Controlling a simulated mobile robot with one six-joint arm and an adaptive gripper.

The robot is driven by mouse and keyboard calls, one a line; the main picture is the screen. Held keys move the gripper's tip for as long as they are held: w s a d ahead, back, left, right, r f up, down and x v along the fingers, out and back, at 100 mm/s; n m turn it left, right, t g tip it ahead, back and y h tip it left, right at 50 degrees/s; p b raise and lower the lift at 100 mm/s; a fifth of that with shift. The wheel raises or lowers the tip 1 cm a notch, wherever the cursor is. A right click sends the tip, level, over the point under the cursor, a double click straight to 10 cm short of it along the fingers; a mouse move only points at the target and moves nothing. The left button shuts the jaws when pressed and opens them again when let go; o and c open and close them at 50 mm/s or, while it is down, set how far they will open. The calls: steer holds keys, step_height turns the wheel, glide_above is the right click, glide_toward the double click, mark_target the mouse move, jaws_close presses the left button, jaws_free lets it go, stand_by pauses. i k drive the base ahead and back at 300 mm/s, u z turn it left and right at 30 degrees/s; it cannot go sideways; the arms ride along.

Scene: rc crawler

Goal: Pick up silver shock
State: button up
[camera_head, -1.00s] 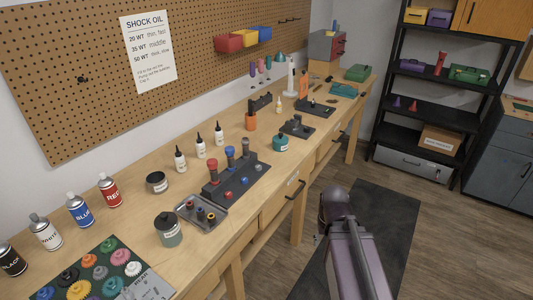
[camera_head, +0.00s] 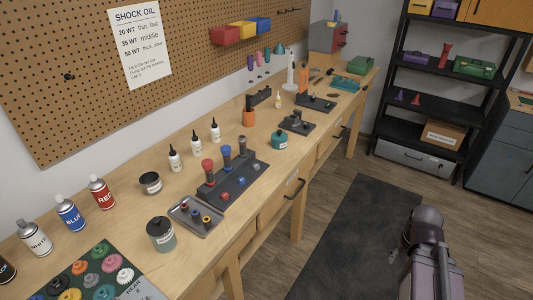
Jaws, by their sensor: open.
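A dark stand (camera_head: 254,180) on the workbench holds three upright shocks: one with a red top (camera_head: 208,169), one with a blue top (camera_head: 226,155), and a grey, silver-looking one (camera_head: 242,149) at its far end. Small red, blue and grey round pieces sit along its front. My arm shows at the lower right, over the floor and well apart from the bench. A small grey part sticks out at its left side, too small to identify; I cannot make out my gripper.
The workbench (camera_head: 215,259) carries a small parts tray (camera_head: 186,223), a lidded jar (camera_head: 161,235), white dropper bottles (camera_head: 196,143) behind the stand, spray cans (camera_head: 101,192) and a teal jar (camera_head: 279,141). A pegboard stands behind. A dark mat (camera_head: 352,235) covers free floor beside the bench.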

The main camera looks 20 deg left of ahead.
mark_target(242, 139)
steer(key=z, duration=0.2)
steer(key=k, duration=1.35)
steer(key=u, duration=1.1)
steer(key=i, duration=1)
steer(key=z, duration=0.05)
